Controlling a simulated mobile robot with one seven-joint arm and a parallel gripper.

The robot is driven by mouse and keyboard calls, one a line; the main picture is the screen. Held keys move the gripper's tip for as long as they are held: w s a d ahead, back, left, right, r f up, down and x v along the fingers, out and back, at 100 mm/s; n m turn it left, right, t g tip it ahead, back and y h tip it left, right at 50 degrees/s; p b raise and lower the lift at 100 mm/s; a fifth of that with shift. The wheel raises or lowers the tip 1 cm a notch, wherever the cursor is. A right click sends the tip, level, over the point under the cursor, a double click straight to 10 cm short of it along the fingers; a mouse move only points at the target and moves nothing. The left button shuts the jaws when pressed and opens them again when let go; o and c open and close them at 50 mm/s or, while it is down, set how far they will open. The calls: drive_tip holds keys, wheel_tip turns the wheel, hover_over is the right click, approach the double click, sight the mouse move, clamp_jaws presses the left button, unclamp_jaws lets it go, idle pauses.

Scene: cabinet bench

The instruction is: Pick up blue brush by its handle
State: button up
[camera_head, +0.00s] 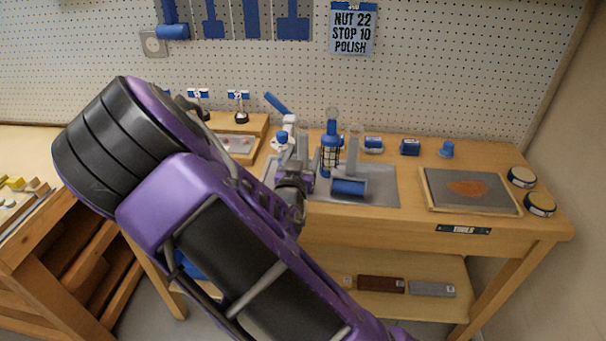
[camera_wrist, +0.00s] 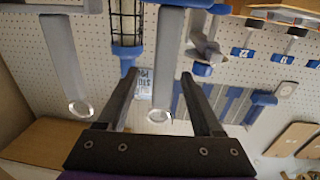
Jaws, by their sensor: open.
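My gripper (camera_wrist: 160,73) is open. In the wrist view, which looks upside down, a grey flat handle with a ring end (camera_wrist: 167,60) lies in line with the gap between the fingers, with a blue part at its top edge. It looks like the blue brush's handle, but most of the head is out of frame. I cannot tell whether the handle is within finger depth; nothing is gripped. In the head view my gripper (camera_head: 295,185) is at the left of the grey mat (camera_head: 385,190), partly hiding what stands there.
A blue caged lamp (camera_head: 330,150) stands close by, also beside the left finger in the wrist view (camera_wrist: 127,30). A blue roller (camera_head: 348,187) with an upright grey handle stands right of it. A framed board (camera_head: 470,190) and two round tins are farther right.

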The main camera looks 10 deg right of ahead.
drive_tip(key=x, duration=0.5)
drive_tip(key=shift+w+a, duration=0.1)
drive_tip(key=shift+a, duration=0.1)
clamp_jaws()
idle(1.1)
